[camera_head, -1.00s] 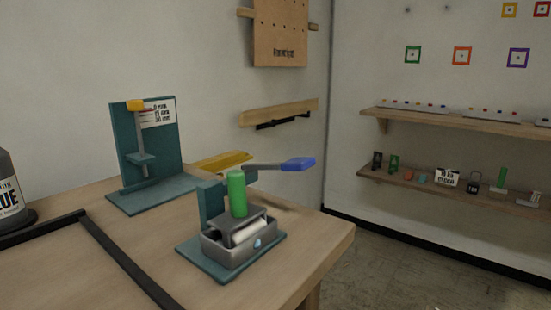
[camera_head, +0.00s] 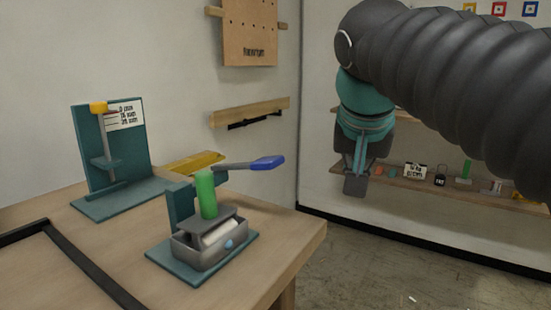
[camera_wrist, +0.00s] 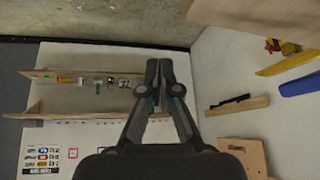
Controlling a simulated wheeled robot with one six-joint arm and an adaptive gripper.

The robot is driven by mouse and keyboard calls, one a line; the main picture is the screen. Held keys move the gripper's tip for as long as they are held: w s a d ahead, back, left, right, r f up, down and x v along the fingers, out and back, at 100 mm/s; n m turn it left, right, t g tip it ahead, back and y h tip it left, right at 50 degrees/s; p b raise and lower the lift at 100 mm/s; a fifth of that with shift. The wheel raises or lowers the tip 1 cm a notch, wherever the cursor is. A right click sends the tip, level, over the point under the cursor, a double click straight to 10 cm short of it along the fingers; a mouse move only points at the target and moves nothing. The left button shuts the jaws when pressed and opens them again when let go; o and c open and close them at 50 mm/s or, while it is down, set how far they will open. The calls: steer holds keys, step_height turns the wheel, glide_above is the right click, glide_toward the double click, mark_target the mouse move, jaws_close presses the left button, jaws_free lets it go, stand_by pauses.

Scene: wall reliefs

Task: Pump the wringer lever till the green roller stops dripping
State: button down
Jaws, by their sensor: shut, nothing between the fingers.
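The wringer stands on a teal base near the table's right corner in the head view. Its green roller (camera_head: 206,195) is upright above a grey tray (camera_head: 204,252) that holds a white roller (camera_head: 219,232). The wringer lever (camera_head: 262,163) has a blue handle and sticks out to the right, about level. Its blue handle also shows at the right edge of the wrist view (camera_wrist: 300,84). My gripper (camera_head: 356,186) hangs to the right of the lever, apart from it and beyond the table. In the wrist view my gripper (camera_wrist: 159,64) is shut and empty.
A teal stand with a yellow-topped post (camera_head: 100,108) is at the back left of the wooden table (camera_head: 95,262). A black frame (camera_head: 85,262) lies at the front left. Shelves (camera_head: 450,190) line the right wall. The floor between table and shelves is clear.

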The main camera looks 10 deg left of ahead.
steer(key=w+a+r+m+t, duration=0.1)
steer(key=a+r+m, duration=0.3)
steer(key=a+r, duration=1)
steer(key=a, duration=0.3)
steer(key=shift+r, duration=0.15)
steer(key=b, duration=0.3)
glide_above(263, 160)
steer(key=a, duration=0.1)
steer(key=f, duration=0.6)
steer(key=shift+w+f, duration=0.1)
steer(key=shift+w, duration=0.3)
steer(key=shift+s+d+f+b, duration=0.1)
steer(key=shift+d+f+b, duration=0.1)
steer(key=shift+f+b, duration=0.4)
steer(key=shift+s+d+f+b, duration=0.1)
steer(key=shift+d+f+b, duration=0.05)
steer(key=shift+f+b, duration=0.45)
steer(key=shift+d+f+b, duration=0.1)
steer(key=shift+f+b, duration=0.2)
steer(key=shift+f, duration=0.05)
